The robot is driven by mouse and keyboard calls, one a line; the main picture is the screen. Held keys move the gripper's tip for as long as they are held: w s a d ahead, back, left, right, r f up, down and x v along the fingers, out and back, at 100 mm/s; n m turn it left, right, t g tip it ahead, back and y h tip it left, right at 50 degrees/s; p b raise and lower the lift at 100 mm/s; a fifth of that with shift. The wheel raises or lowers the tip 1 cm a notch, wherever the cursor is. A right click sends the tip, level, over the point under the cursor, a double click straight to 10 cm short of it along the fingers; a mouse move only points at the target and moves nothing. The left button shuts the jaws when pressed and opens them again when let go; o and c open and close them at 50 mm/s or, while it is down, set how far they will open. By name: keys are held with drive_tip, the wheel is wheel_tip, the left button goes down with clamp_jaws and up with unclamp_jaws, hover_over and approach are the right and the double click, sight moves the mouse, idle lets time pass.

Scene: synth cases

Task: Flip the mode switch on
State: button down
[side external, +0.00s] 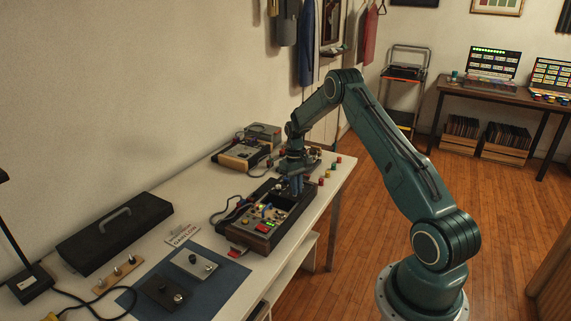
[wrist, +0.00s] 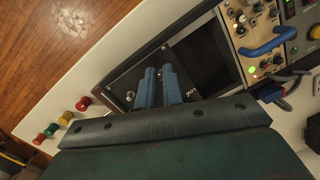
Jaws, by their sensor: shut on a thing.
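My gripper (side external: 296,186) points down over the far end of a wood-sided device (side external: 262,243). In the wrist view its two blue fingers (wrist: 161,88) are nearly together over a black panel (wrist: 122,82) in the device. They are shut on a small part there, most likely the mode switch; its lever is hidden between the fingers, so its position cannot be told. A small silver part (wrist: 130,96) sits on the panel beside the fingers. Pale lettering (wrist: 191,92) shows on the other side.
A dark recess (wrist: 208,55) lies beside the panel, then a beige panel with a blue handle (wrist: 268,44) and lit lamps. Coloured knobs (wrist: 83,103) stand along the table edge. A blue mat (side external: 228,281) with loose panels and a black case (side external: 115,232) lie nearer.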

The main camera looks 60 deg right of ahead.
drive_tip(key=shift+w+d+f+g, duration=0.1)
drive_tip(key=shift+w+g, duration=0.3)
drive_tip(key=shift+g, duration=0.7)
drive_tip(key=c, duration=1.5)
unclamp_jaws()
drive_tip(key=shift+c, duration=0.2)
drive_tip(key=shift+s+t, duration=0.2)
drive_tip(key=shift+t, duration=0.1)
